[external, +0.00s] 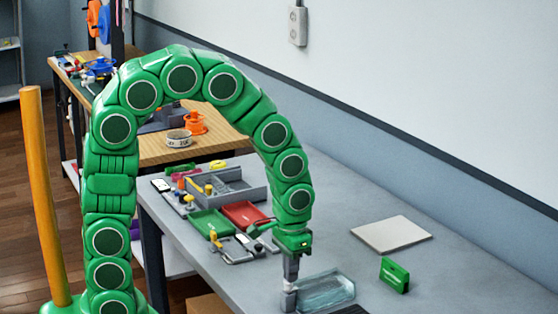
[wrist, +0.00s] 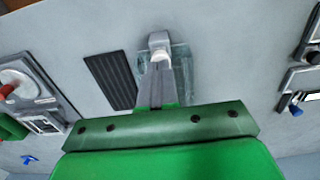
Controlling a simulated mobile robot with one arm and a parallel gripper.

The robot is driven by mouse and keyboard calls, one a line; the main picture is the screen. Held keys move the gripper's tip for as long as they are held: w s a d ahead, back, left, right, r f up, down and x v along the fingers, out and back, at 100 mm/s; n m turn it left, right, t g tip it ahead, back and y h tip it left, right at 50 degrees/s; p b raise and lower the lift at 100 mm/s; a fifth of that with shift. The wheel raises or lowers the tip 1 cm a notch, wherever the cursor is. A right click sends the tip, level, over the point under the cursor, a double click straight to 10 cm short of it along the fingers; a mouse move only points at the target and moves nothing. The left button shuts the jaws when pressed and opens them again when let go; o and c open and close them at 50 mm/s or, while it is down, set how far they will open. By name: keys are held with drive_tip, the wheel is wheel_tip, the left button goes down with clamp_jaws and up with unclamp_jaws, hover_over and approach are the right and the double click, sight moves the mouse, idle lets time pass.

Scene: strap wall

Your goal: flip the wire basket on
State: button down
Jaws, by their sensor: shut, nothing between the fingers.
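I cannot make out a wire basket in either view. My gripper (external: 289,296) points down at the front of the grey table, with its fingers together and nothing between them. In the wrist view my gripper (wrist: 159,46) is over or beside a clear glass-like tray (external: 328,290). The tray also shows in the wrist view (wrist: 184,64), partly hidden behind the fingers. I cannot tell whether the fingertips touch it.
A dark ribbed mat (wrist: 108,78) lies beside the clear tray. A green block (external: 394,275) and a pale flat panel (external: 390,233) are to the right. A red tray (external: 246,214), a green tray (external: 211,223) and a grey organizer (external: 232,187) are further back.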

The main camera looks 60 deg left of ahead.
drive_tip(key=shift+s+f, duration=0.1)
drive_tip(key=shift+f, duration=0.2)
wheel_tip(320, 180, up, 14)
drive_tip(key=shift+r, duration=0.2)
idle(0.6)
drive_tip(key=s+a+g, duration=0.1)
drive_tip(key=s+a, duration=0.3)
drive_tip(key=s, duration=0.8)
drive_tip(key=s+a, duration=0.5)
drive_tip(key=s, duration=0.7)
drive_tip(key=shift+f+g, duration=0.4)
drive_tip(key=shift+f, duration=0.05)
drive_tip(key=shift+a, duration=0.1)
